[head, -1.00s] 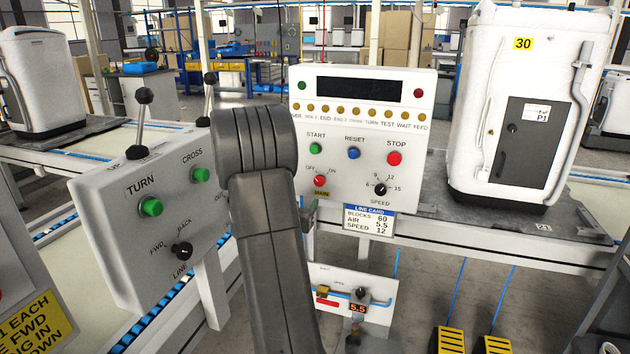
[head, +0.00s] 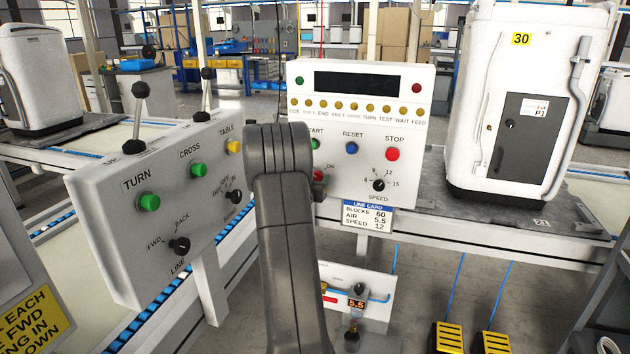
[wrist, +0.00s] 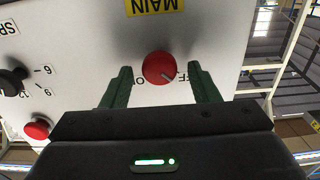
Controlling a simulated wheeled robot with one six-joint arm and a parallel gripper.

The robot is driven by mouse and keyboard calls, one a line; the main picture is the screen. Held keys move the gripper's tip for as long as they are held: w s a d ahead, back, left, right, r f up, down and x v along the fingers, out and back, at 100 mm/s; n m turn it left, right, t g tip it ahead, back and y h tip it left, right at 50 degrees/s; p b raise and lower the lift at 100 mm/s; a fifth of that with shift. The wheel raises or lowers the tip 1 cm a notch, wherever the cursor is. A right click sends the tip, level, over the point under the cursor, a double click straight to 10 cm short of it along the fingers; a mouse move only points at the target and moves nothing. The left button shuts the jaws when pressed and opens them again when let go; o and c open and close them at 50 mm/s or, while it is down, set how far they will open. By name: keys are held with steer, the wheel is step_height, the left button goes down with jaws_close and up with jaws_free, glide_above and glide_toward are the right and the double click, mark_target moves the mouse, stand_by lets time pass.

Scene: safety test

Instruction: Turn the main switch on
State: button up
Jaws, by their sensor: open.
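The main switch is a red round knob (wrist: 158,67) on the white panel, by the yellow MAIN label (wrist: 155,6). The wrist view shows the panel upside down. The knob's pale pointer mark slants toward the OFF side; the OFF and ON words are partly covered by my fingers. My gripper (wrist: 159,66) is open, with one green finger on each side of the knob. Gaps show between knob and fingers, so they do not appear to touch it. In the head view my arm and gripper cover most of the switch; a bit of red (head: 319,175) shows beside the ON word.
The same panel carries a speed knob (head: 379,185), a red stop button (head: 392,154) and a blue reset button (head: 351,148). A grey control box (head: 165,215) stands close on the left. A line card (head: 367,217) hangs below the panel.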

steer(key=c, duration=0.9)
steer(key=shift+c, duration=0.2)
steer(key=shift+m+b, duration=0.3)
steer(key=m+b, duration=0.2)
steer(key=m, duration=0.1)
steer(key=shift+d+f+m+b, duration=0.1)
steer(key=shift+f+m+b, duration=0.05)
steer(key=shift+m+b, duration=0.15)
steer(key=m+b, duration=0.3)
steer(key=m, duration=0.1)
steer(key=shift+s+m, duration=0.1)
steer(key=shift+m, duration=0.2)
steer(key=m+b, duration=0.3)
steer(key=m, duration=0.2)
steer(key=shift+d+f+b, duration=0.1)
steer(key=shift+b, duration=0.25)
steer(key=shift+m+b, duration=1.1)
steer(key=shift+m, duration=0.9)
